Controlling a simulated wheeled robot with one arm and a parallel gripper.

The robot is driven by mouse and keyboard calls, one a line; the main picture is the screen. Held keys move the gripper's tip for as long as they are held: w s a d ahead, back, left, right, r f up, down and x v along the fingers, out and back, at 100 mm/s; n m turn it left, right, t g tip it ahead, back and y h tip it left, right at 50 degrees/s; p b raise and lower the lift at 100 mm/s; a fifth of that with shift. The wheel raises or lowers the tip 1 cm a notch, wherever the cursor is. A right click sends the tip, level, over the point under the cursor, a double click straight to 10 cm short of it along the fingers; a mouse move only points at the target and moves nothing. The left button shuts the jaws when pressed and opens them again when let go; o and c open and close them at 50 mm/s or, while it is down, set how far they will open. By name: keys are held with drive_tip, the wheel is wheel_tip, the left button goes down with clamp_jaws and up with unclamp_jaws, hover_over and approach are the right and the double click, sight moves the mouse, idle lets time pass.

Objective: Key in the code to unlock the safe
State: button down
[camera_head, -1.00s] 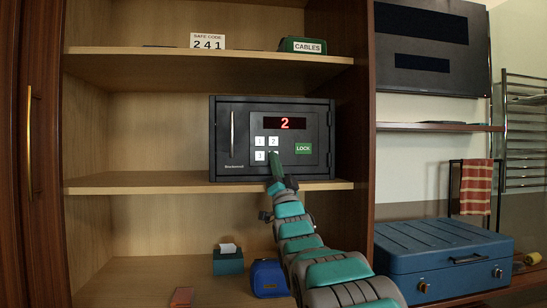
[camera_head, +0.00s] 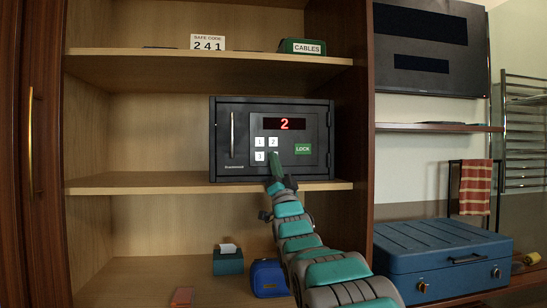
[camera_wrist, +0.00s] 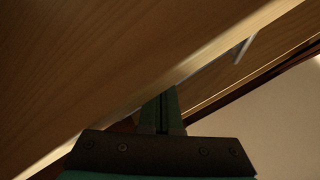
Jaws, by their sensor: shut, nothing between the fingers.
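The black safe (camera_head: 223,150) stands on the middle shelf, its door shut. Its red display (camera_head: 285,124) reads 2. White keys 1 (camera_head: 259,142), 2 (camera_head: 273,142) and 3 (camera_head: 259,156) show, with a green LOCK key (camera_head: 303,148) to their right. In the wrist view, my shut fingers (camera_wrist: 161,108) show against wood.
A green CABLES box (camera_head: 302,46) sits on the top shelf. The middle shelf (camera_head: 130,183) is bare left of the safe. Below are a teal box (camera_head: 228,262) and a blue pouch (camera_head: 269,278). A blue case (camera_head: 440,262) stands at right.

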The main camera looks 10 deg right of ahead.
drive_tip(key=shift+s+d+r, duration=0.15)
drive_tip(key=shift+d+r, duration=0.1)
drive_tip(key=shift+r, duration=0.45)
drive_tip(key=shift+s+a, duration=0.1)
drive_tip(key=shift+a, duration=0.15)
drive_tip(key=shift+f, duration=0.1)
idle(0.5)
drive_tip(key=shift+s+b, duration=0.3)
drive_tip(key=shift+s+f+b, duration=0.35)
drive_tip(key=shift+s+f, duration=0.05)
drive_tip(key=shift+s, duration=0.2)
drive_tip(key=s+b, duration=0.1)
drive_tip(key=s, duration=0.2)
drive_tip(key=shift+f, duration=0.2)
drive_tip(key=shift+s, duration=0.15)
